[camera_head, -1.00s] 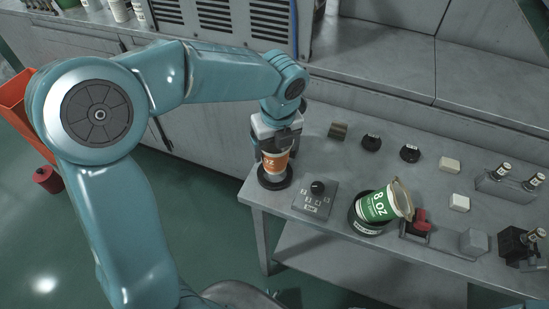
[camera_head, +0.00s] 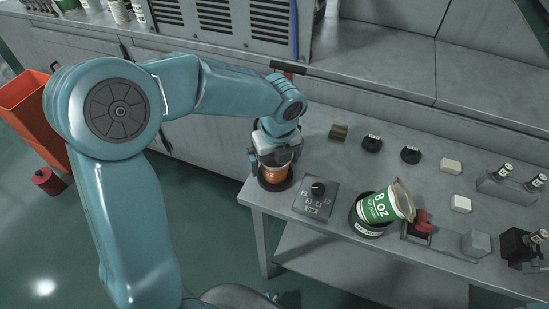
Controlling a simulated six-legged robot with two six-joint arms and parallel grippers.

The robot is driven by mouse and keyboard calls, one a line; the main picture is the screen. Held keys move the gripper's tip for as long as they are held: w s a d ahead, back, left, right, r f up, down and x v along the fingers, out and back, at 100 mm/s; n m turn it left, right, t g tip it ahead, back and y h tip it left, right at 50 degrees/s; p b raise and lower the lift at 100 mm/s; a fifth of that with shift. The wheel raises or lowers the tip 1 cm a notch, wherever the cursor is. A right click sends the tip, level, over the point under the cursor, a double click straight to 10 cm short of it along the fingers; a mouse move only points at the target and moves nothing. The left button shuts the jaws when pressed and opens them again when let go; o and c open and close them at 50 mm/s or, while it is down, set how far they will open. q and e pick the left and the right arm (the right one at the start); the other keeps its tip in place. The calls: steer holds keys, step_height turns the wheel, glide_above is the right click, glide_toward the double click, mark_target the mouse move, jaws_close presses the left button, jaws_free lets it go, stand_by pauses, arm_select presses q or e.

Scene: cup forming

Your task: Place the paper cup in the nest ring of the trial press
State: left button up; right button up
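The orange paper cup (camera_head: 274,176) sits low inside the black nest ring (camera_head: 282,187) at the left end of the grey bench. The ring hides its lower part, and its rim shows just under my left gripper (camera_head: 275,163). That gripper points down with its fingers around the cup's upper part and looks shut on it, though the fingertips are partly hidden. My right gripper is not in view.
A control box with a black knob (camera_head: 318,188) stands just right of the ring. A larger green 8 oz cup (camera_head: 385,206) leans in a black holder (camera_head: 366,228). Small blocks and black discs lie behind. An orange bin (camera_head: 28,108) is at left.

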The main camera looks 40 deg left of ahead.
arm_select(q)
step_height(320, 180, up, 12)
steer(key=d+p, duration=0.1)
steer(key=shift+s+d+r, duration=0.15)
steer(key=shift+s, duration=0.15)
steer(key=shift+s, duration=0.1)
stand_by(0.5)
